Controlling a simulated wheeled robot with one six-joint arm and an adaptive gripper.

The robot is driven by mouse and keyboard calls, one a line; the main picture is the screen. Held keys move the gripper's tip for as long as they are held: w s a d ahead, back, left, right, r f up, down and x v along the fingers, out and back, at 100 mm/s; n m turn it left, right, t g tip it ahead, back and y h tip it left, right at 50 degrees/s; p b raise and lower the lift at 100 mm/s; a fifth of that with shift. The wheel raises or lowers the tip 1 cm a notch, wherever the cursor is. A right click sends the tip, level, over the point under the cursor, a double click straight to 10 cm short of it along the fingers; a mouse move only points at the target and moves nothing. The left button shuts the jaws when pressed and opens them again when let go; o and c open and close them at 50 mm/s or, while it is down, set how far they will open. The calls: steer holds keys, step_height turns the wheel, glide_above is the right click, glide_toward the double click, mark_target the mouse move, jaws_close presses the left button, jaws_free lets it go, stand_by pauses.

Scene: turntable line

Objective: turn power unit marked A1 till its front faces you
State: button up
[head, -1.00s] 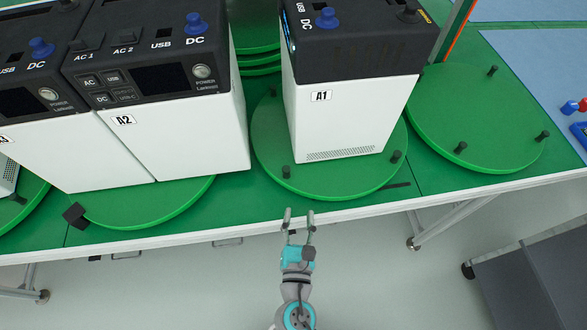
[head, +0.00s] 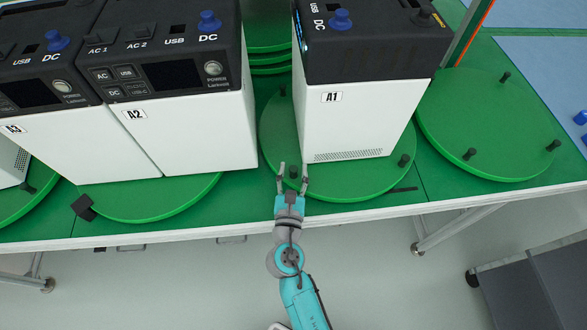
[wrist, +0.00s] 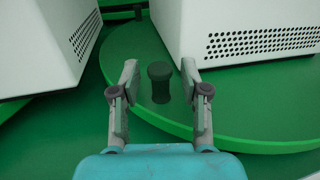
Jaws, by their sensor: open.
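The power unit marked A1 (head: 352,120) is a white box with a black top. It stands on a round green turntable (head: 345,190), with a plain white vented side towards me and its dark front panel edge turned left. Black pegs stand on the turntable rim. My gripper (head: 293,170) is open at the near left rim, its fingers on either side of one peg. In the wrist view the peg (wrist: 160,82) stands upright between the open fingertips (wrist: 160,78), with gaps on both sides. The vented corner of the A1 unit (wrist: 240,35) is just behind it.
The power unit marked A2 (head: 190,130) stands close on the left, its front facing me, with the A3 unit (head: 60,150) beyond. An empty turntable (head: 490,125) with pegs is on the right. A grey cart (head: 540,280) stands at lower right.

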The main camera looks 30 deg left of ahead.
steer(key=shift+w+a, duration=0.1)
steer(key=shift+w, duration=0.2)
jaws_close()
